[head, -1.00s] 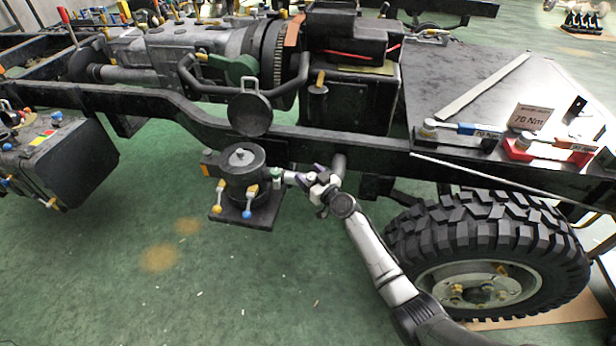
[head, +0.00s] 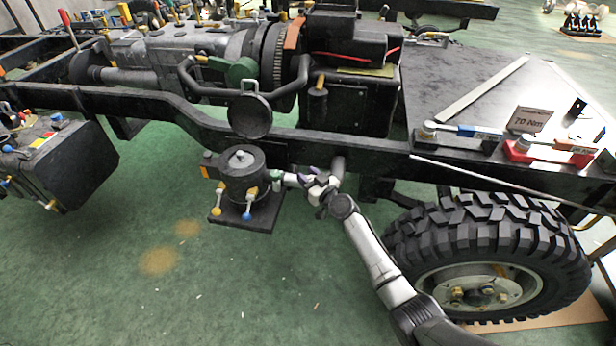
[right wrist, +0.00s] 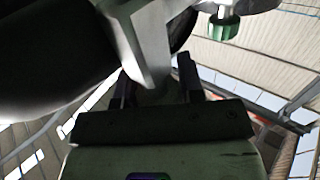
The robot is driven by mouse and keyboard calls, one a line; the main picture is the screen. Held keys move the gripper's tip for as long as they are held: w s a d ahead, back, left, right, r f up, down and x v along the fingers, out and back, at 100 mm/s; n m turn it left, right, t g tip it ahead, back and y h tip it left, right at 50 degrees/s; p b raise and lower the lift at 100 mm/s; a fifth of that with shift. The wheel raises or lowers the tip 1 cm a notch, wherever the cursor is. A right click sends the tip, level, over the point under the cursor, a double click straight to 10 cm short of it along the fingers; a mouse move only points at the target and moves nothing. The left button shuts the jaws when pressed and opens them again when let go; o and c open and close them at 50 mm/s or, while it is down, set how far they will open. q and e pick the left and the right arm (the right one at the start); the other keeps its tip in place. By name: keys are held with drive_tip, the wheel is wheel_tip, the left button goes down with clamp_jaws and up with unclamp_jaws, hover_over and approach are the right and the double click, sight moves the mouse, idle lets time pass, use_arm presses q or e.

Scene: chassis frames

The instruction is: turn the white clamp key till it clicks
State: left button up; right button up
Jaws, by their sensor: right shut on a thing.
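The white clamp key (head: 290,178) sticks out from the right side of a dark round canister (head: 243,182) on a square base plate, beside the chassis frame. My right gripper (head: 303,181) reaches it from the right and is shut on it. In the right wrist view my gripper's two dark fingers (right wrist: 158,86) stand on either side of a pale grey-white piece (right wrist: 150,45), which is the key. The exact turn angle of the key is too small to read in the head view. My left gripper is in neither view.
Yellow-tipped and blue-tipped levers (head: 248,214) stand at the canister's front. The chassis rail (head: 350,150) runs just behind my right gripper, and a large tyre (head: 490,245) lies to the right. In the right wrist view a green knob (right wrist: 224,27) hangs near the key. Green floor in front is clear.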

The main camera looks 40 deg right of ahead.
drive_tip(key=m+h+p, duration=0.2)
drive_tip(key=p, duration=0.1)
drive_tip(key=m+g+h+p, duration=0.1)
drive_tip(key=h+p, duration=0.2)
drive_tip(key=m+h+p, duration=0.2)
drive_tip(key=h+p, duration=0.1)
drive_tip(key=p, duration=0.1)
drive_tip(key=shift+d+r+m+g, duration=0.25)
drive_tip(key=shift+r+m+g, duration=0.05)
drive_tip(key=shift+r+g, duration=0.1)
drive_tip(key=shift+s+f+m+g+h+p, duration=0.1)
drive_tip(key=shift+m+g+h+p, duration=0.25)
drive_tip(key=shift+h, duration=0.35)
drive_tip(key=shift+d+f+m+g+h, duration=0.1)
drive_tip(key=shift+m+g+h, duration=0.3)
drive_tip(key=shift+h, duration=0.3)
drive_tip(key=shift+s+d+f+m+g+h, duration=0.1)
drive_tip(key=shift+d+f+m+g+h, duration=0.05)
drive_tip(key=shift+m+g+h, duration=0.7)
drive_tip(key=shift+s+d+f+m+g+h+b, duration=0.1)
drive_tip(key=shift+m+g+h+b, duration=0.15)
drive_tip(key=shift+m+g+h, duration=0.35)
drive_tip(key=shift+s+d+m+g+h+b, duration=0.1)
drive_tip(key=shift+m+g+h+b, duration=0.1)
drive_tip(key=shift+m+g+h, duration=0.7)
drive_tip(key=shift+g+h, duration=0.05)
drive_tip(key=shift+g, duration=0.15)
drive_tip(key=shift+s+b, duration=0.1)
drive_tip(key=shift+b, duration=0.2)
